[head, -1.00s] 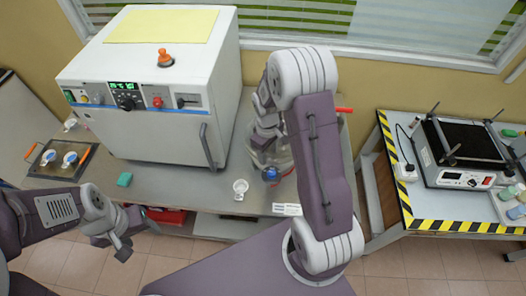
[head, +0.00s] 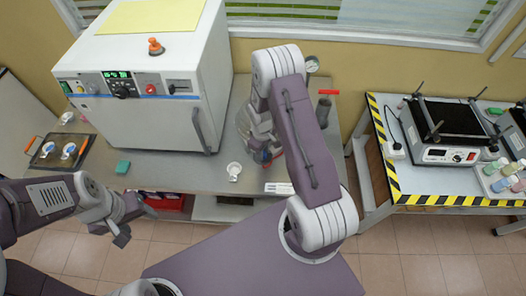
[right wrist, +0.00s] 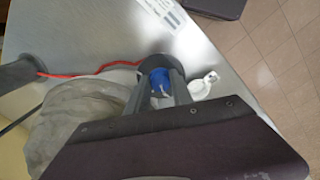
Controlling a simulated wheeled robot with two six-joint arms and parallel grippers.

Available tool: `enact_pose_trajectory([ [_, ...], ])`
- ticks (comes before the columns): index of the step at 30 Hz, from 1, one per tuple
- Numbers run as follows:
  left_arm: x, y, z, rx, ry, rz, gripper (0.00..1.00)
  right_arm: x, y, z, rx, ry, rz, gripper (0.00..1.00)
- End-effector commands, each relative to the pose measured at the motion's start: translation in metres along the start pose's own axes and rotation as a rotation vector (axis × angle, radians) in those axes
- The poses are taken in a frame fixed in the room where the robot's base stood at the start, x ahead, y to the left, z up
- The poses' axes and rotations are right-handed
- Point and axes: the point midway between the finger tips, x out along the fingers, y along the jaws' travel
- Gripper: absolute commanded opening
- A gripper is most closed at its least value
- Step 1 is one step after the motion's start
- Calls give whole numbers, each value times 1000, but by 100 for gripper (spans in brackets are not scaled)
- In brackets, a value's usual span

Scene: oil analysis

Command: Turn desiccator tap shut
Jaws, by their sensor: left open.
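The desiccator is a clouded, see-through vessel on the grey bench, mostly hidden behind my right arm in the head view (head: 243,122). It fills the left of the right wrist view (right wrist: 72,118). A blue knob, seemingly its tap (right wrist: 160,80), lies between the two fingers of my right gripper (right wrist: 160,88). I cannot tell whether the fingers press on it or how far the tap is turned. In the head view the right gripper (head: 264,154) is small and partly hidden by its own arm. My left gripper (head: 137,224) is open and empty, in front of the bench edge.
A white oven (head: 150,115) stands left of the desiccator. A small white dish (head: 234,171) and a green block (head: 123,167) lie near the front edge. A gauge (head: 312,64) and a grey post (head: 323,110) stand behind my right arm. A red cord (right wrist: 98,70) runs close by.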

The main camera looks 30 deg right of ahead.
Motion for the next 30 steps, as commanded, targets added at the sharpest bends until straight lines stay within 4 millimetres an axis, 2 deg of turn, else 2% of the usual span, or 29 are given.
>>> enact_pose_trajectory([
  [11, 2, 0, 0, 0, 0, 0, 59, 2, 0, -2, 7, 4, 1, 0],
  [17, 8, 0, 1, 0, 0, 0, 59, 3, -1, -2, 72, 1, 1, 0],
  [30, 33, -1, 3, 0, 0, 0, 59, 4, 0, -4, 443, -14, 1, 0],
])
